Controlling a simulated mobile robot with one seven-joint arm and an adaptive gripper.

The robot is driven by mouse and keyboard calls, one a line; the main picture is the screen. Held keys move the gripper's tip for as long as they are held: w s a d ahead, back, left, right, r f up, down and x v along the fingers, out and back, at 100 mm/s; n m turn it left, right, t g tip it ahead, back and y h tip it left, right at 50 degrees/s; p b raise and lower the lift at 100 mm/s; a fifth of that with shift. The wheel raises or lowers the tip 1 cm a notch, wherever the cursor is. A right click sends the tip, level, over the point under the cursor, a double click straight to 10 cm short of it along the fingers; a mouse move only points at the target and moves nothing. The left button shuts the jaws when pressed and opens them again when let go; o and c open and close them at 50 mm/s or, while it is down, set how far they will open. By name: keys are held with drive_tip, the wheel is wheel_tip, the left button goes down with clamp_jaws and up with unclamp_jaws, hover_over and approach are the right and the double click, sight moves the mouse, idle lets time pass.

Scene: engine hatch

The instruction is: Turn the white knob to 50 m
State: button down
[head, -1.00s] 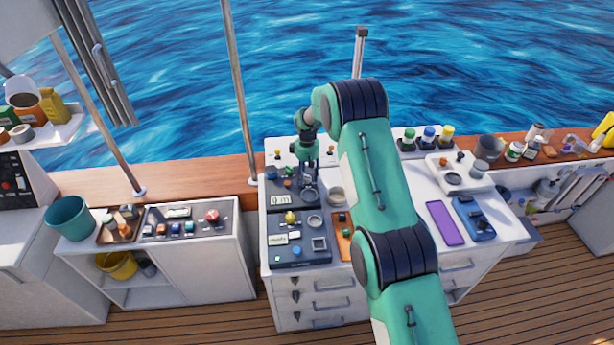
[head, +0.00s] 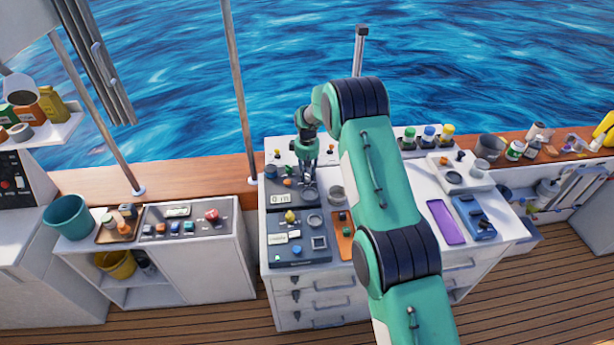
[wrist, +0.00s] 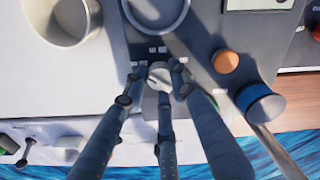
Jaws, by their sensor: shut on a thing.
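The white knob (wrist: 160,76) sits on a dark panel (wrist: 204,32) and shows between my fingers in the wrist view. My gripper (wrist: 156,88) comes down over it with its fingers around its sides, shut on it. Small white markings lie on the panel near the knob, too small to read. In the head view my gripper (head: 310,178) stands over the dark panel, and its fingers hide the knob. A small display (head: 281,199) on that panel appears to read "0 m".
In the wrist view an orange button (wrist: 225,61), a blue knob (wrist: 258,101) and a round ring (wrist: 156,10) lie close to my fingers. A light cup (wrist: 72,20) stands to the left. Another dark panel (head: 299,251) with buttons lies in front.

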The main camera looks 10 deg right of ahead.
drive_tip(key=m+b, duration=0.2)
drive_tip(key=m, duration=0.3)
drive_tip(key=shift+f, duration=0.1)
drive_tip(key=m+b, duration=0.1)
drive_tip(key=m, duration=0.5)
drive_tip(key=shift+b, duration=0.35)
drive_tip(key=m, duration=0.5)
drive_tip(key=shift+m+b, duration=0.4)
drive_tip(key=m, duration=0.5)
drive_tip(key=shift+b, duration=0.3)
drive_tip(key=shift+m, duration=0.3)
drive_tip(key=c, duration=1.4)
unclamp_jaws()
drive_tip(key=shift+r, duration=0.2)
wheel_tip(320, 180, up, 12)
drive_tip(key=shift+f, duration=0.1)
